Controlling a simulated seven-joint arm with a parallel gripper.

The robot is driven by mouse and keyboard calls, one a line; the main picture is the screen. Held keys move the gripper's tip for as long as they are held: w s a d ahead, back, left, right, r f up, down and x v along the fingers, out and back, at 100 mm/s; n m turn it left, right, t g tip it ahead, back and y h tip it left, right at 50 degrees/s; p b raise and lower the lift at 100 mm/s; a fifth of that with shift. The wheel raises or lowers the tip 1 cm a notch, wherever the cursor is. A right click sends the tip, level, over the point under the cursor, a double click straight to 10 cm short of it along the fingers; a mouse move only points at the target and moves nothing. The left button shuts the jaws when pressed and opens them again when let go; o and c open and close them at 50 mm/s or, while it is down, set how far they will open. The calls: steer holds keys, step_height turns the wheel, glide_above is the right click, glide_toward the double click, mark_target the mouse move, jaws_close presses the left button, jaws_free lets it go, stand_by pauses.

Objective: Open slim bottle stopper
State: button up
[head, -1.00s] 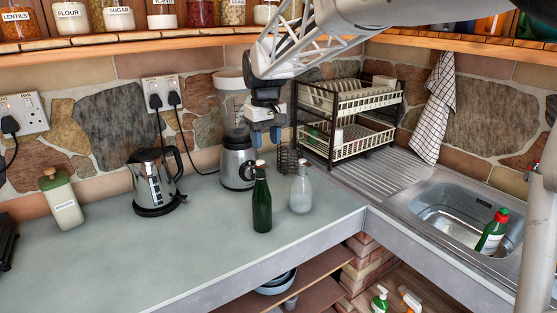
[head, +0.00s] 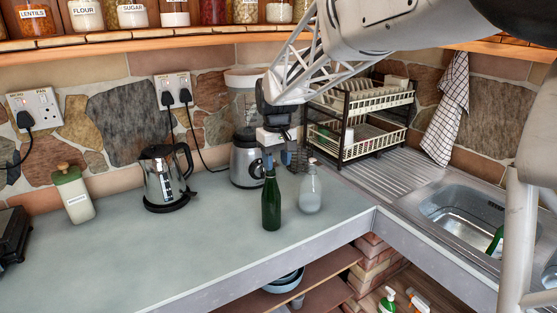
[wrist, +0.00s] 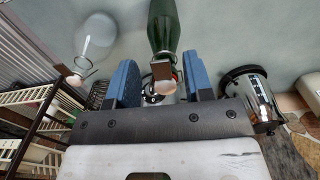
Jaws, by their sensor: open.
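The slim dark green bottle (head: 271,205) stands upright on the counter. Its neck is at my gripper in the head view. In the wrist view the green bottle (wrist: 165,25) shows at the top, with its pale stopper (wrist: 164,88) and a brown piece beside it. My gripper (head: 278,160) is open above the bottle's neck, its blue fingers pointing down. In the wrist view my gripper (wrist: 161,80) has a finger on each side of the stopper, with gaps visible. Whether it touches the stopper cannot be told. In the head view the stopper is largely hidden.
A clear bottle (head: 310,192) with a stopper stands close on the right. A blender (head: 245,160) is behind on the left, and a kettle (head: 162,178) is farther left. A dish rack (head: 360,120) stands behind on the right. The front counter is clear.

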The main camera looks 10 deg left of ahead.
jaws_close()
steer(key=shift+w+a+r+g+h, duration=0.4)
steer(key=shift+r+g+h, duration=0.1)
steer(key=shift+g+h, duration=0.35)
steer(key=shift+w+a+r+g+h, duration=0.35)
steer(key=shift+r+g+h, duration=0.15)
steer(key=shift+g+h, duration=0.35)
steer(key=shift+w+a+r+g+h, duration=0.3)
steer(key=shift+w+a+g+h, duration=0.15)
steer(key=shift+g+h, duration=0.4)
steer(key=shift+w+a+r+g+h, duration=0.3)
steer(key=shift+w+a+g+h, duration=0.15)
steer(key=shift+g+h, duration=0.35)
